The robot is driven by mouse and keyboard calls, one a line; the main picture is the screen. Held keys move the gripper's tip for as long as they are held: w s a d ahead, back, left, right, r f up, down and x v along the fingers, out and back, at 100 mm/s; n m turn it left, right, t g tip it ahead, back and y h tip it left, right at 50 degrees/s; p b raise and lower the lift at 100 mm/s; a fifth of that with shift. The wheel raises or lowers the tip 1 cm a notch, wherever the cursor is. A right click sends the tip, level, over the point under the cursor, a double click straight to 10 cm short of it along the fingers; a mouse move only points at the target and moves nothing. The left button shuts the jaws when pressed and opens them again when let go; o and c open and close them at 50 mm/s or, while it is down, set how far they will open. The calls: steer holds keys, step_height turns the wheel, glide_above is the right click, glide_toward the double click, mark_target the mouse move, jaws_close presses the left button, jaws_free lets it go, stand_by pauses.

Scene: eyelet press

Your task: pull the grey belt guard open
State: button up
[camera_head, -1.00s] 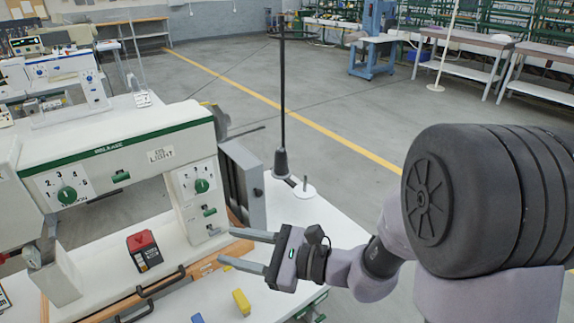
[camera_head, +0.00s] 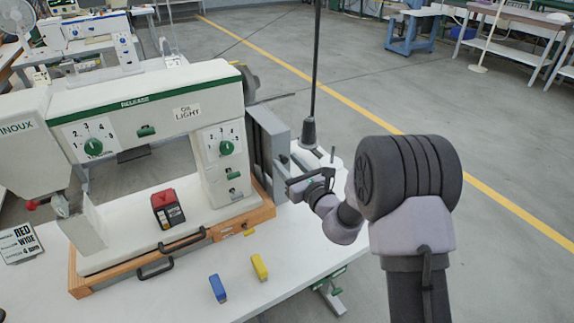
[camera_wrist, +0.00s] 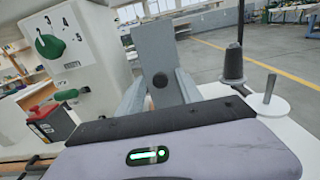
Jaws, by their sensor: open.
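The grey belt guard (camera_head: 273,143) is on the right end of the white press (camera_head: 150,108), an upright grey plate-like cover. In the wrist view the guard (camera_wrist: 152,50) stands straight ahead, with a dark round knob or hole (camera_wrist: 160,79) low on its face. My gripper (camera_head: 284,176) is at the guard's lower right side in the head view, its fingers pointing at it. The fingers (camera_wrist: 159,92) are spread, one on each side of the dark round part. I cannot tell whether they touch the guard. Nothing is visibly held.
A thread stand with a dark cone (camera_head: 308,133) and tall rod rises just behind my gripper. A red and black box (camera_head: 167,208) sits on the press bed. A blue block (camera_head: 217,288) and a yellow block (camera_head: 259,267) lie on the white table (camera_head: 185,295), whose front is mostly clear.

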steer(key=shift+w+a, duration=0.25)
steer(key=shift+w, duration=0.1)
jaws_close()
stand_by(1.2)
